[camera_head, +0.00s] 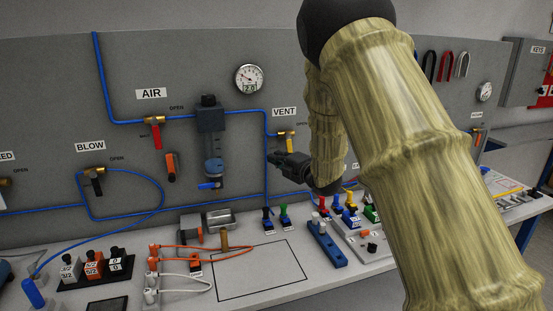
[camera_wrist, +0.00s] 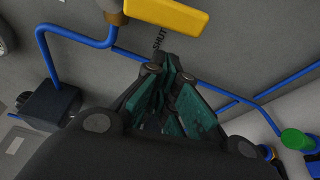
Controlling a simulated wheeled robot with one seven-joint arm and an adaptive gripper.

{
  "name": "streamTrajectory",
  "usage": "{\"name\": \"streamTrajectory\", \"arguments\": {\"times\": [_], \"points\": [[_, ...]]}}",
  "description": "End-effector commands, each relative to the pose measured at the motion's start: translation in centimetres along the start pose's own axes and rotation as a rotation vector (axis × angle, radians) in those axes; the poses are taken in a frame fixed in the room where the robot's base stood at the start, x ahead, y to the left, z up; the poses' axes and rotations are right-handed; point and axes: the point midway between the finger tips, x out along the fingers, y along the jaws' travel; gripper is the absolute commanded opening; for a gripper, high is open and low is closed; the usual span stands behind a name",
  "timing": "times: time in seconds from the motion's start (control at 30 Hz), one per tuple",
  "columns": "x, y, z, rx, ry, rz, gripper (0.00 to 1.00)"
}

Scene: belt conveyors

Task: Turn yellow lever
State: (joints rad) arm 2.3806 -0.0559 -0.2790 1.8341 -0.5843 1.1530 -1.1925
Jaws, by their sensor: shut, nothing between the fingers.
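The yellow lever (camera_head: 290,145) hangs down from the brass valve under the VENT sign on the grey panel. In the wrist view the yellow lever (camera_wrist: 172,16) lies at the top edge, partly cut off, with a brass part at its left and the printed word SHUT below it. My gripper (camera_head: 278,157) is just below the lever in the head view. In the wrist view my gripper (camera_wrist: 164,62) has its fingers together and empty, close to the lever with a gap showing. I cannot tell how far the fingertips are from the panel.
Blue air tubing (camera_head: 235,111) runs along the panel around the valve. The AIR valve with its red lever (camera_head: 156,137) and a filter unit (camera_head: 211,150) are to the left. Several coloured knobs and a blue block (camera_head: 326,243) stand on the bench below.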

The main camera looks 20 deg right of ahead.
Motion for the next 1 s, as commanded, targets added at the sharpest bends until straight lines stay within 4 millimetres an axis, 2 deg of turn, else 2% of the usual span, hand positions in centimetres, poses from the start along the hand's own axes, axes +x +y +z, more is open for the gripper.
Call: {"name": "streamTrajectory", "arguments": {"times": [0.2, 0.73, 1.0], "points": [[-0.6, 0.1, 1.6, 0.001, 0.001, 0.001, 0.0], [-0.8, -0.1, 2.1, -0.006, 0.001, -0.001, 0.0], [-1.7, -0.5, 3.4, -0.065, -0.012, -0.024, 0.0]]}}
